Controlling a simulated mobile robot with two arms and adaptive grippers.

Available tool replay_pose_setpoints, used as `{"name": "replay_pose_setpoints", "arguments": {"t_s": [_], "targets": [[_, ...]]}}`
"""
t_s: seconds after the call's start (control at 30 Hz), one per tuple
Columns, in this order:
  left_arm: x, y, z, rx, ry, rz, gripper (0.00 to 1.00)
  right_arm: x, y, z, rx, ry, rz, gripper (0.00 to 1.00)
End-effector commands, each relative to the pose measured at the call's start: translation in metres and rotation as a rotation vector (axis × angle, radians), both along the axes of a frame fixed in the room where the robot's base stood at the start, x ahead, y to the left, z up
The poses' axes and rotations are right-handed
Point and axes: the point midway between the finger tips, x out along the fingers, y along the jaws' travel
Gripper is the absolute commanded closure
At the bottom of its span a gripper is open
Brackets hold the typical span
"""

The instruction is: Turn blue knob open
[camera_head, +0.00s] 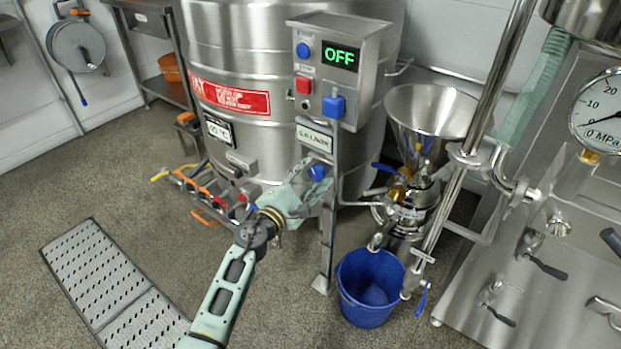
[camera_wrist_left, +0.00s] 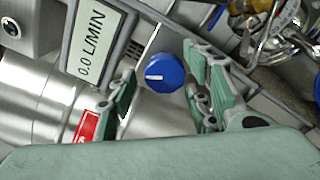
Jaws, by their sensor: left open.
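The blue knob (camera_head: 317,172) is round and sits just below the small flow display (camera_head: 314,138) on the steel post. It also shows in the left wrist view (camera_wrist_left: 165,73), with a white pointer line across its face; the display beside it reads 0.0 L/MIN. My left gripper (camera_head: 310,178) is at the knob in the head view. In the left wrist view its open fingers (camera_wrist_left: 162,90) stand on either side of the knob, apart from it, with the knob slightly beyond the fingertips. My right gripper is not clearly seen.
A control box (camera_head: 338,70) above reads OFF and carries a blue button, a red button and a blue switch. The large steel tank (camera_head: 250,120) stands behind. A steel funnel (camera_head: 430,115) and a blue bucket (camera_head: 370,290) are to the right. A floor grate (camera_head: 100,275) lies left.

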Motion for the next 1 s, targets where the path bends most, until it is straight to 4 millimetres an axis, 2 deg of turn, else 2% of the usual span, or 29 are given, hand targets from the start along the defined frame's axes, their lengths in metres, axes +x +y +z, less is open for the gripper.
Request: {"name": "replay_pose_setpoints", "arguments": {"t_s": [0.17, 0.63, 1.0], "targets": [[0.0000, -0.0001, 0.0001, -0.001, 0.001, 0.000, 0.54, 0.0001, 0.0000, 0.0001, 0.000, 0.000, 0.000, 0.60], [0.0003, 0.0009, 0.0011, -0.002, -0.001, 0.003, 0.95, 0.0000, 0.0002, 0.0000, 0.000, 0.000, 0.000, 0.60], [0.0013, 0.0020, 0.0039, -0.053, 0.033, 0.004, 0.95, 0.0000, 0.0002, 0.0048, 0.000, 0.000, 0.000, 0.60]]}}
